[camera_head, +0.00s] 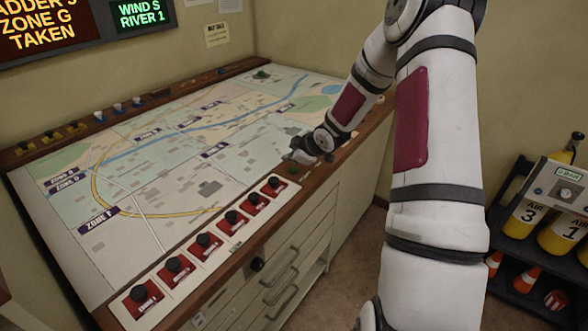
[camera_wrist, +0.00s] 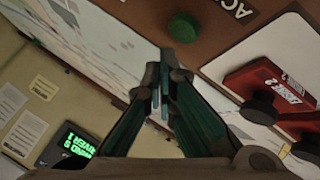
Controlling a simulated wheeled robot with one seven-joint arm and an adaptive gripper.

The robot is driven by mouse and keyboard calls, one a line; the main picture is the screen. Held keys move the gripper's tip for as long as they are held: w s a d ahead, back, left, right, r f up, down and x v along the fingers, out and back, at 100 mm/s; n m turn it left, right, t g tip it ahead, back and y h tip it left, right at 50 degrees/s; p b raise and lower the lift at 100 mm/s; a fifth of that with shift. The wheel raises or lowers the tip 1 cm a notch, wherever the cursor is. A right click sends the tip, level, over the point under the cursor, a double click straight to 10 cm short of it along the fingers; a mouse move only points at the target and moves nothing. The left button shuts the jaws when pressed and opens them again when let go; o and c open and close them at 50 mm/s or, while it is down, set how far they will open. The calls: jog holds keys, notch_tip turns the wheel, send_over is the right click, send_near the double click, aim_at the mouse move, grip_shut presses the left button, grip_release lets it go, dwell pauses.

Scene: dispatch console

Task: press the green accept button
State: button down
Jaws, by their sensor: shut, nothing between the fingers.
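The green accept button (camera_wrist: 183,27) is a round green knob on the brown wooden edge of the console, at the top middle of the wrist view. White lettering starting "AC" is printed beside it. In the head view it is a small dark green spot (camera_head: 293,169), just by my fingertips. My gripper (camera_head: 295,156) is low over the console's front edge, close to the button. In the wrist view my gripper (camera_wrist: 160,76) has its fingers together and empty, with the tips apart from the button in the picture. The height gap cannot be told.
A white strip carries a row of red blocks with black knobs (camera_head: 205,241); the nearest red block (camera_wrist: 268,86) is beside the button in the wrist view. The map table (camera_head: 130,250) lies behind. Drawers (camera_head: 285,255) are below. A rack with yellow air cylinders (camera_head: 524,216) stands right.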

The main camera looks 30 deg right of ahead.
jog(key=shift+r+p, duration=1.6)
jog(key=shift+r, duration=0.55)
notch_tip(320, 180, up, 7)
jog(key=p, duration=0.5)
send_over(292, 170)
jog(key=shift+s+a+r+p, duration=0.1)
jog(key=shift+r+p, duration=0.4)
jog(key=shift+p, duration=0.05)
jog(key=s+a+r+m+g+h, duration=0.1)
jog(key=s+a+r+m+h, duration=0.1)
jog(key=s+a+r, duration=0.6)
jog(key=s+a+r+m+g+h, duration=0.2)
jog(key=s+a+r, duration=0.2)
jog(key=s+r, duration=0.7)
jog(key=s+a+r+m+y, duration=0.1)
jog(key=s+a, duration=0.4)
jog(key=s, duration=0.7)
jog(key=s+a+r+m+y, duration=0.2)
jog(key=s+a+r+m, duration=0.2)
jog(key=s, duration=0.8)
jog(key=a, duration=0.2)
jog(key=shift+a+g+y, duration=0.3)
